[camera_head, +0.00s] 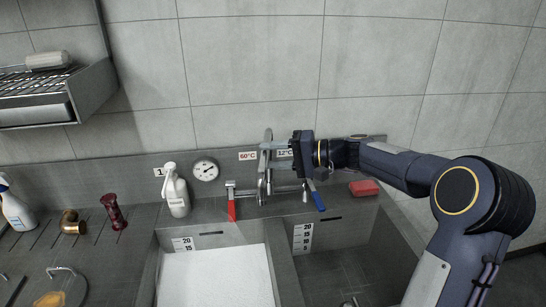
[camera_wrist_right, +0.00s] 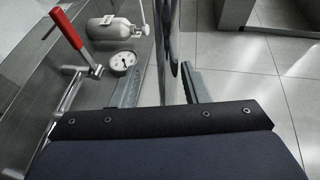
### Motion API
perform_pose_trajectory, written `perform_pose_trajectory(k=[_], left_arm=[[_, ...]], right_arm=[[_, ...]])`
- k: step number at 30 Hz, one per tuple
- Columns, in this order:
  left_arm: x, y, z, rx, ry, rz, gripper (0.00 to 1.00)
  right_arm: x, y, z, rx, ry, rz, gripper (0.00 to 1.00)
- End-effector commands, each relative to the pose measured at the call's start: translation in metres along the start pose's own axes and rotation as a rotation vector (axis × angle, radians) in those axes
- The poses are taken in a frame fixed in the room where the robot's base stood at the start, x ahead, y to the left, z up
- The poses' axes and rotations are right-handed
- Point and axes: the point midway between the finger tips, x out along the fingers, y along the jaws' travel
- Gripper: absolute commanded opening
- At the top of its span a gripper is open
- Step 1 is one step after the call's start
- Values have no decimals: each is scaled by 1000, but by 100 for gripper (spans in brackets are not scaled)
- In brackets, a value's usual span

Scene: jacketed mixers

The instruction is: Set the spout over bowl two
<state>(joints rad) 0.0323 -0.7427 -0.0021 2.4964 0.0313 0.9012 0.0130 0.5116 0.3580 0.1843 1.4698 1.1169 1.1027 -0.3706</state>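The mixer's chrome spout (camera_head: 266,165) is a tall curved pipe at the back of the sink. It looks nearly edge-on, near the divider between the bowls. A red lever (camera_head: 231,207) is on its left and a blue lever (camera_head: 317,198) on its right. The left bowl (camera_head: 215,278) has a white surface; the right bowl (camera_head: 345,270) is dark and looks empty. My right gripper (camera_head: 277,149) is at the spout's upper part. In the right wrist view its fingers (camera_wrist_right: 162,88) are apart with the spout pipe (camera_wrist_right: 166,45) between them; contact is unclear. My left gripper is out of view.
A white bottle (camera_head: 176,192) and round gauge (camera_head: 205,170) are left of the mixer. A red sponge (camera_head: 364,188) lies on the right ledge. A dark red mill (camera_head: 113,211) and brass item (camera_head: 72,222) stand left. The tiled wall (camera_head: 250,60) is close behind.

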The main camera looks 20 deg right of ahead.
Motion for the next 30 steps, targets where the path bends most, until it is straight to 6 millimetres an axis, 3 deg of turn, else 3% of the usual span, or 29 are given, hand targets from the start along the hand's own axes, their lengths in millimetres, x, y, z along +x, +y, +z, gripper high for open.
perform_pose_trajectory(k=[12,24,27,30], left_arm=[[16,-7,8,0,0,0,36],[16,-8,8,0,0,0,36],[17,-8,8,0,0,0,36],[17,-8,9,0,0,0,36]], right_arm=[[-64,4,-1,0,5,3,41],[-76,2,0,1,2,3,41],[-74,1,3,-1,-3,11,30],[-68,2,25,-15,-31,70,16]])
